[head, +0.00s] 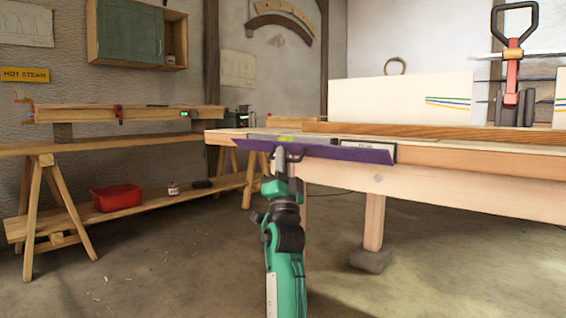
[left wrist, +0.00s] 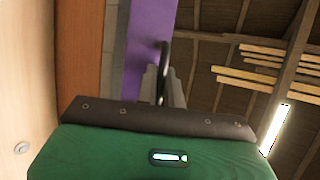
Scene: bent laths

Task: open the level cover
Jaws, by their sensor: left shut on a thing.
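The level cover (head: 340,153) is a long purple flap along the front edge of the workbench. It stands out from the edge at a slant, and a lit green level (head: 285,139) shows just above it. My left gripper (head: 285,156) is shut on the cover's dark handle (head: 297,155). In the left wrist view the purple cover (left wrist: 150,35) runs up from behind my wrist, with the dark handle (left wrist: 163,60) in front of it. The fingertips are partly hidden there. My right gripper is in neither view.
The workbench (head: 450,180) carries white boards (head: 400,101) and a red-and-black clamp (head: 512,70). A trestle bench (head: 120,140) with a red bin (head: 117,196) stands at the left. The floor in front is clear.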

